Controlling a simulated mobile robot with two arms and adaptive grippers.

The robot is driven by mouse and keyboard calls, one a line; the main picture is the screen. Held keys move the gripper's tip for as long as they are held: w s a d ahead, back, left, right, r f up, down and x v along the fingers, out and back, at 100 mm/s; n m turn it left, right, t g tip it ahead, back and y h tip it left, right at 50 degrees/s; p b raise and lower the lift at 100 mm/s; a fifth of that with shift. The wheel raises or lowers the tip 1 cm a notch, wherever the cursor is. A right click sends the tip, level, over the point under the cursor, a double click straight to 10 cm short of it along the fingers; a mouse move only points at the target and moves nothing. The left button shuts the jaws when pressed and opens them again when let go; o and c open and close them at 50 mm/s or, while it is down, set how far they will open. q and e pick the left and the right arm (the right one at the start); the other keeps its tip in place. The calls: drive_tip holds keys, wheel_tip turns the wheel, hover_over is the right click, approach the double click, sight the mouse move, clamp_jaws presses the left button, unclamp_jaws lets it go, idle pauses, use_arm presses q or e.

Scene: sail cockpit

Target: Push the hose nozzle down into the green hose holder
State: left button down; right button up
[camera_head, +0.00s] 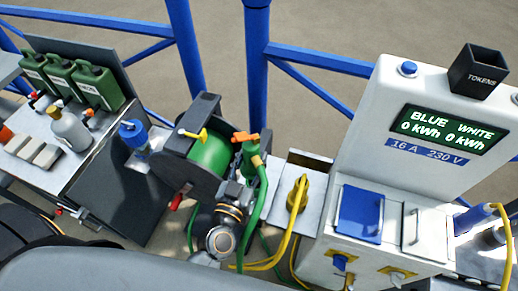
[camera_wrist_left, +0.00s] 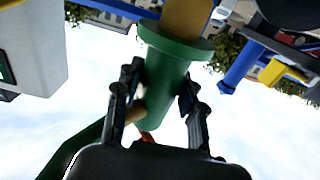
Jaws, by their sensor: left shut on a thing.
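The hose nozzle (camera_head: 248,150) stands roughly upright in the head view, a green body with an orange top and a brass fitting at its side. A green hose (camera_head: 260,197) hangs from that fitting. My left gripper (camera_head: 239,184) is at the nozzle; in the left wrist view its fingers lie on both sides of the green body (camera_wrist_left: 165,75), shut on the nozzle. The wrist picture is upside down, with a wide green flange (camera_wrist_left: 172,38) and a tan piece (camera_wrist_left: 187,14) beyond the fingers. I cannot clearly separate the green holder from the nozzle. My right gripper is out of view.
A green hose reel (camera_head: 211,155) stands just left of the nozzle. On the right are a yellow plug with cable (camera_head: 297,195) and a white power pedestal (camera_head: 395,150). A bench with green canisters (camera_head: 95,88) is at the left; blue rails (camera_head: 256,60) run behind.

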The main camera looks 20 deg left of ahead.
use_arm(q)
drive_tip(key=shift+w+d+f, duration=0.3)
drive_tip(key=shift+w+f, duration=0.05)
drive_tip(key=shift+w, duration=0.2)
drive_tip(key=shift+f, duration=0.2)
drive_tip(key=shift+s+f+b, duration=0.2)
drive_tip(key=shift+f+b, duration=0.1)
drive_tip(key=shift+b, duration=0.05)
drive_tip(key=shift+f+b, duration=0.3)
wheel_tip(320, 180, down, 4)
drive_tip(key=b, duration=0.3)
drive_tip(key=shift+w+r+b, duration=0.15)
drive_tip(key=shift+r+b, duration=0.1)
drive_tip(key=shift+b, duration=0.1)
drive_tip(key=shift+f+b, duration=0.55)
drive_tip(key=shift+b, duration=0.15)
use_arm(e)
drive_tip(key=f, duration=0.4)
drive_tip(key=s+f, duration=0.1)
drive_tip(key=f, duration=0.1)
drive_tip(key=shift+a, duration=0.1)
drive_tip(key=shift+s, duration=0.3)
use_arm(q)
drive_tip(key=shift+r+p, duration=0.1)
drive_tip(key=shift+p, duration=0.55)
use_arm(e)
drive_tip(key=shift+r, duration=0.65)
